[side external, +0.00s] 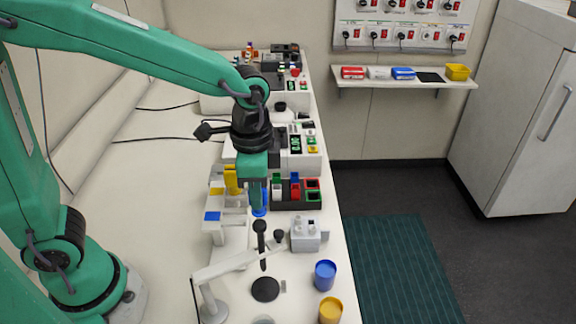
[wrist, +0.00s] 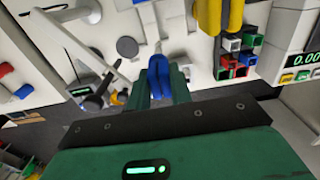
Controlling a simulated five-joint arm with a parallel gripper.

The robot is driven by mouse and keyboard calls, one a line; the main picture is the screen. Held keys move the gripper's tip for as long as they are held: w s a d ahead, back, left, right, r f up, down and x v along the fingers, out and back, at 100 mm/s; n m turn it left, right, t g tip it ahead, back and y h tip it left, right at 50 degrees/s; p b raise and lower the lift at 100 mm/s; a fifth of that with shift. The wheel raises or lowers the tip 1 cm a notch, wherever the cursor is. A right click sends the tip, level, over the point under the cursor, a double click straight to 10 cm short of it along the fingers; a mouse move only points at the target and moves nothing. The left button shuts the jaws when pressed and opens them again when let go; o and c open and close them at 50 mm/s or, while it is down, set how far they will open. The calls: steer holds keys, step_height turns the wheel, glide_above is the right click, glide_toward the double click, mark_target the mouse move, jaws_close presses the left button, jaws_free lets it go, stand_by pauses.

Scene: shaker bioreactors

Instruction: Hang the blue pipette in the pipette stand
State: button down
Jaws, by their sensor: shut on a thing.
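My gripper (side external: 257,200) points down over the bench and is shut on the blue pipette (side external: 263,203). In the wrist view the blue pipette (wrist: 159,76) shows between the two green fingers of my gripper (wrist: 160,85). The white pipette stand (side external: 214,233) is just left of my gripper in the side view, with a blue patch and a yellow patch on it. A yellow pipette (side external: 232,180) is at the stand, behind the blue one. The blue pipette's lower part is partly hidden, and I cannot tell whether it touches the stand.
A rack of coloured blocks (side external: 312,196) stands right of my gripper. A black-handled tool (side external: 261,236), a grey-white device (side external: 306,236) and a white lamp-like arm (side external: 222,267) are in front. A blue cup (side external: 325,274) and a yellow cup (side external: 330,311) stand near the bench edge.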

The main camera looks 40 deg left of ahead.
steer(key=shift+s+a, duration=1.9)
steer(key=shift+s, duration=0.05)
stand_by(0.8)
steer(key=shift+f, duration=0.45)
stand_by(0.8)
steer(key=c, duration=1.2)
jaws_free()
steer(key=shift+o, duration=0.2)
steer(key=shift+r, duration=0.15)
step_height(320, 180, up, 7)
stand_by(0.4)
